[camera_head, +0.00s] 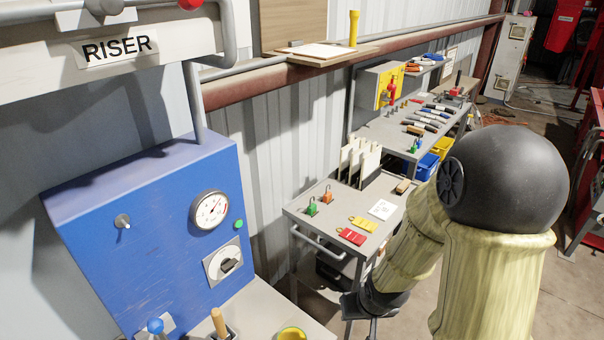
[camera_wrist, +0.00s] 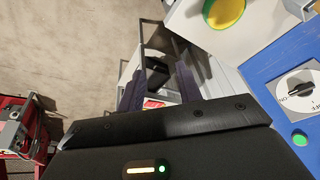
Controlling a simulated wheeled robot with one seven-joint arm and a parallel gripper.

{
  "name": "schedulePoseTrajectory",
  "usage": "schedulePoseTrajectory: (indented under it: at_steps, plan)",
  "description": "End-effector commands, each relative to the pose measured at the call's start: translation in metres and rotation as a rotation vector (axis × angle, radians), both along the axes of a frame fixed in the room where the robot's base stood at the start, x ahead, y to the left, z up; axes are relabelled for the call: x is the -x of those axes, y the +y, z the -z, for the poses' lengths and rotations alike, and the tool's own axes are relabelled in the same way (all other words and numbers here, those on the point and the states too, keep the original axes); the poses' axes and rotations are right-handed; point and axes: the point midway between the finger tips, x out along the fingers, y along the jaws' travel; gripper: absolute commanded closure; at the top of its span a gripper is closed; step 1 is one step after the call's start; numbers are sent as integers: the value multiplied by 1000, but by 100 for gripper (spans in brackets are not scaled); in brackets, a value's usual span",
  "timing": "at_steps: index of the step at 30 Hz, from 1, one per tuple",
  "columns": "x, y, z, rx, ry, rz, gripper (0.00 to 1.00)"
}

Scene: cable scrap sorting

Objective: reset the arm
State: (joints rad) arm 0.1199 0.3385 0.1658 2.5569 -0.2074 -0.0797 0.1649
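My arm, in a pale yellow sleeve with a black round joint, fills the right of the head view. It bends down to the lower middle, where its dark end shows beside the near cart; the fingers are not clear there. In the wrist view my gripper (camera_wrist: 160,88) has its two dark fingers apart, with nothing held between them. Beyond the fingers, the grey cart (camera_wrist: 141,35) with a red item on it shows at some distance.
A blue panel (camera_head: 150,220) with gauge and dial stands left; it also shows right in the wrist view (camera_wrist: 285,85). The grey cart (camera_head: 335,225) holds padlocks and tags. A farther tool bench (camera_head: 385,130) stands behind. Red equipment (camera_wrist: 28,125) is left in the wrist view.

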Motion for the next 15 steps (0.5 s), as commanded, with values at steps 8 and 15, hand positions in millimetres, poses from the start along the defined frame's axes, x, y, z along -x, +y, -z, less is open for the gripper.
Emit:
schedulePoseTrajectory:
  at_steps: [8, 15]
  plan:
    - [38, -21, -65, 71, 64, 63, 65]
    - [56, -23, -81, 61, 98, 79, 65]
